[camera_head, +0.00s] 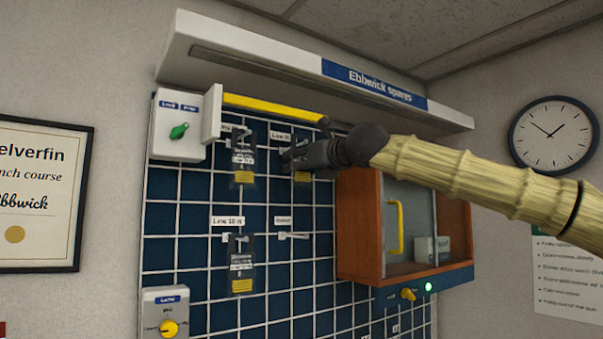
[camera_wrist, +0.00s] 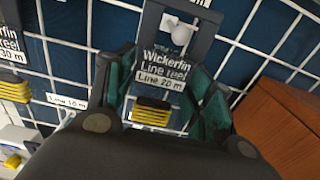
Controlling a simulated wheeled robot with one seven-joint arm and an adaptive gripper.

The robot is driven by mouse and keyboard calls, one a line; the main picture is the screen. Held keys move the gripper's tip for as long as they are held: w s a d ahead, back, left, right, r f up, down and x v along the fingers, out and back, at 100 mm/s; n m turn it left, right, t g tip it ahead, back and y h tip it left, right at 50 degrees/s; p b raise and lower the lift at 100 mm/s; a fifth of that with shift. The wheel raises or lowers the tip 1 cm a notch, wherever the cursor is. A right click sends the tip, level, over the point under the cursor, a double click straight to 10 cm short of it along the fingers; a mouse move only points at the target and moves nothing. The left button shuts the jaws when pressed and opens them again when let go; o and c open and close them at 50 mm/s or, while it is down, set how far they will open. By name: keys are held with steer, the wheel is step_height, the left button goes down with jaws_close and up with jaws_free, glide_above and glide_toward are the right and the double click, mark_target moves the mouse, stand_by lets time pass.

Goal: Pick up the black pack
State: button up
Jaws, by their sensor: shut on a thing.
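A black pack (camera_wrist: 165,70) labelled "Wickerfin Line reel Line 20 m", with a yellow striped patch, sits between the green-padded fingers of my gripper (camera_wrist: 163,95). My gripper is shut on it. A pale round hook end shows within the opening at the top of the pack. In the head view my gripper (camera_head: 300,156) is at the grid panel and hides most of this pack; its yellow patch (camera_head: 302,176) shows below the fingers. Two similar black packs hang on the panel, one to the left (camera_head: 243,162) and one lower (camera_head: 241,266).
A wooden cabinet (camera_head: 359,225) with a yellow-handled door stands close to the right of my gripper. A white shelf with a yellow bar (camera_head: 270,108) runs above. An empty hook (camera_head: 292,235) is below. A switch box (camera_head: 180,125) is at upper left.

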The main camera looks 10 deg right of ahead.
steer(key=b+v, duration=0.7)
steer(key=v, duration=1.1)
steer(key=shift+w, duration=0.1)
